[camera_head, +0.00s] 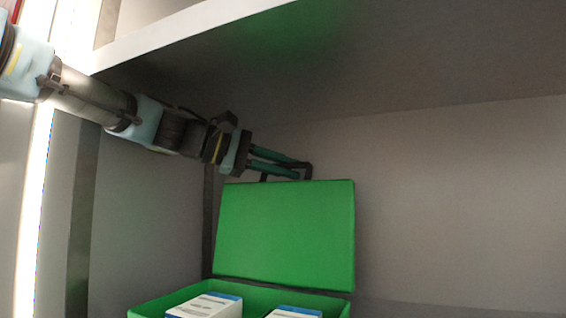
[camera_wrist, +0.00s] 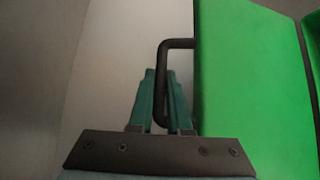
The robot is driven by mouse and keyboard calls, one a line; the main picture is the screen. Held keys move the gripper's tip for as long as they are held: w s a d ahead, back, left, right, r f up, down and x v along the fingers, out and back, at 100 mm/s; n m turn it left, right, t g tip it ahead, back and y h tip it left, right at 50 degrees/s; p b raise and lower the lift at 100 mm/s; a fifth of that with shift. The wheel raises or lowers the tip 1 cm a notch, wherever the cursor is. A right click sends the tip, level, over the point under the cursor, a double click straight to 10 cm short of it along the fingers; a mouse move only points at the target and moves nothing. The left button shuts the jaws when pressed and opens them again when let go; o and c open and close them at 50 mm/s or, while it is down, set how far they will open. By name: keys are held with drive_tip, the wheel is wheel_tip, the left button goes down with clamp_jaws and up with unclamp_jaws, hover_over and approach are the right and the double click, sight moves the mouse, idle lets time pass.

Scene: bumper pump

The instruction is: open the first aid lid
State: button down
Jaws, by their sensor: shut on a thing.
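The green first aid lid (camera_head: 285,235) stands raised, close to upright, at the back of the green first aid box (camera_head: 165,300). The lid fills the right side of the wrist view (camera_wrist: 250,80). A dark handle (camera_wrist: 161,75) is fixed to the lid's edge, and part of it also shows above the lid in the head view (camera_head: 309,170). My gripper (camera_head: 303,168) is at the lid's top edge. In the wrist view its green fingers (camera_wrist: 160,90) are shut around the handle bar. The lower part of the bar is partly hidden by the fingers.
Two white and blue cartons, one at the left (camera_head: 205,306) and one at the right (camera_head: 293,313), lie in the box. A shelf board (camera_head: 330,60) hangs overhead. A side wall (camera_head: 140,210) is at the left. Space to the right of the lid is clear.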

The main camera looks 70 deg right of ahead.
drive_tip(key=shift+f, duration=0.15)
drive_tip(key=c, duration=0.9)
unclamp_jaws()
drive_tip(key=shift+o, duration=0.2)
